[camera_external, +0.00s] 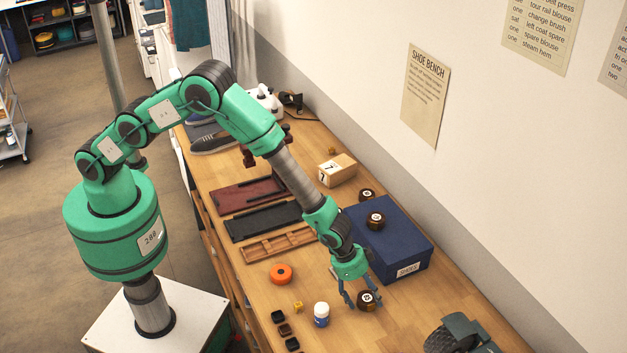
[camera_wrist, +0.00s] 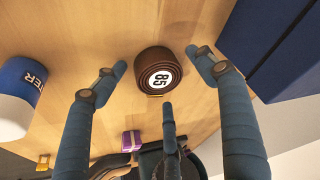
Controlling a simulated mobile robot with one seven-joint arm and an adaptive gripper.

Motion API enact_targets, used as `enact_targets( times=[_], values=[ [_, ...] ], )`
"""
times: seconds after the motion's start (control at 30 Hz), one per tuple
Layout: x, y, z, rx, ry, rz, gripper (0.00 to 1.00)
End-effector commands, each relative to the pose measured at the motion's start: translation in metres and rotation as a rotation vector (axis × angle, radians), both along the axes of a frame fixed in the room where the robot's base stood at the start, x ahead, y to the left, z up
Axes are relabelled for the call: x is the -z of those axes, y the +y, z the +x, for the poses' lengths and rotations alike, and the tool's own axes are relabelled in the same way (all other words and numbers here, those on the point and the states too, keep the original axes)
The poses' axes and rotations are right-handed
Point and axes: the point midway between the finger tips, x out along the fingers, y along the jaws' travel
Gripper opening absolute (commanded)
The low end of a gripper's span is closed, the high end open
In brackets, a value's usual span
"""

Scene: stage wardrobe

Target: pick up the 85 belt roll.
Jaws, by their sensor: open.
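The 85 belt roll (camera_wrist: 158,72) is a brown coiled roll with a white round label reading 85. In the wrist view it stands on the wooden bench between the spread fingers of my gripper (camera_wrist: 155,85), with gaps on both sides. In the external view the belt roll (camera_external: 368,300) is at my gripper's fingertips (camera_external: 362,298), in front of the blue box. My gripper is open, and I see no finger closed on the roll. Two similar brown rolls are farther back, one on top of the blue box (camera_external: 376,219) and one behind it (camera_external: 367,195).
The blue box (camera_external: 400,238) stands close behind my gripper. A white bottle with a blue label (camera_external: 321,314) is to its left, with an orange ring (camera_external: 281,273) farther left. A dark grey object (camera_external: 458,335) lies at the lower right.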

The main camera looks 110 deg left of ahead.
Motion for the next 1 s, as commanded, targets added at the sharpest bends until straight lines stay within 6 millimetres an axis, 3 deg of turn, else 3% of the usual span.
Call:
enact_targets(
  times=[0.27,0.5,1.0],
  values=[
    [0.0001,0.0,-0.0002,0.0,0.0,0.0,0.69],
    [0.0001,0.0,-0.0002,0.0,0.0,0.0,0.23],
    [-0.0069,0.0,0.0004,0.0,-0.001,0.0,0.23]
  ],
)
